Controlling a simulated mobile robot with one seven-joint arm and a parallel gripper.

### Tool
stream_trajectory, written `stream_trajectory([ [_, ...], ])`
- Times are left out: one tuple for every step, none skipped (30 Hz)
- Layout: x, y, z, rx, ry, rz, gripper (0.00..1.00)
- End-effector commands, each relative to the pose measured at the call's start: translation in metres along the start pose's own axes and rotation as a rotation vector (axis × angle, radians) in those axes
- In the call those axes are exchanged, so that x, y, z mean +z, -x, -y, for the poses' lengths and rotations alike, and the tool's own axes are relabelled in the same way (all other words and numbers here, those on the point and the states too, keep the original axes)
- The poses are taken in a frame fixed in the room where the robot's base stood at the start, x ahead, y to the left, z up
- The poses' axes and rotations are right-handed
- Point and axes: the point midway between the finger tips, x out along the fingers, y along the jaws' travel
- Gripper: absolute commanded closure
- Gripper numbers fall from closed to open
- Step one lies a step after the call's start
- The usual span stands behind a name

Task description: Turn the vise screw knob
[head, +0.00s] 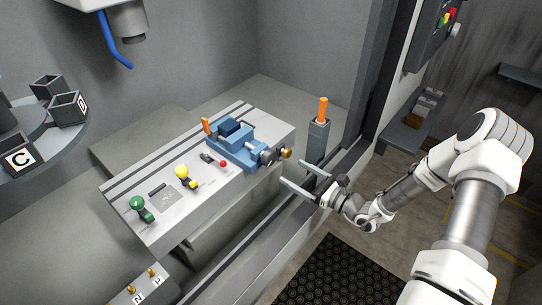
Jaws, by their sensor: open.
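A blue vise (238,142) sits on the far right part of the grey slotted table. Its screw end points right toward me and carries a dark round collar with a brass-coloured knob (286,153) at the tip. My gripper (298,175) is open, its two grey fingers pointing left. It is just below and right of the knob in the picture, and the fingers appear apart from it. I see nothing between the fingers. How far the gripper is from the knob in depth is hard to tell.
The grey table (150,232) also bears a green knob (137,203), a yellow knob (182,171) and a small red-tipped lever (222,163). An orange-handled post (322,111) stands behind my gripper. A dark frame edge runs beside the table. Lettered bins (18,158) stand on a round tray at left.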

Motion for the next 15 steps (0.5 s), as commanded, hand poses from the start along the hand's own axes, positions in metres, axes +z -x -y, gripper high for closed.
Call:
stream_trajectory([
  [0.002, -0.013, -0.001, 0.004, 0.0, 0.001, 0.01],
  [0.002, -0.019, -0.002, 0.004, -0.001, 0.002, 0.01],
  [0.002, -0.028, -0.001, 0.003, 0.0, 0.001, 0.01],
  [0.002, -0.035, -0.001, 0.003, 0.0, 0.001, 0.01],
  [0.002, -0.041, -0.001, 0.003, 0.001, 0.001, 0.01],
  [0.002, -0.05, -0.002, 0.003, 0.0, 0.001, 0.01],
  [0.002, -0.056, -0.001, 0.003, 0.001, 0.001, 0.01],
  [0.002, -0.061, -0.001, 0.003, 0.001, 0.001, 0.01],
  [0.002, -0.068, -0.001, 0.002, 0.0, 0.0, 0.01],
  [0.002, -0.073, -0.001, 0.001, 0.001, 0.001, 0.01],
  [0.002, -0.078, -0.001, 0.002, 0.001, 0.001, 0.01],
  [0.001, -0.084, -0.001, 0.002, 0.0, 0.001, 0.01],
  [0.001, -0.087, 0.0, 0.0, 0.001, 0.001, 0.01],
  [0.001, -0.09, 0.0, 0.0, 0.0, 0.001, 0.01],
  [0.001, -0.094, 0.0, 0.001, 0.0, 0.0, 0.01],
])
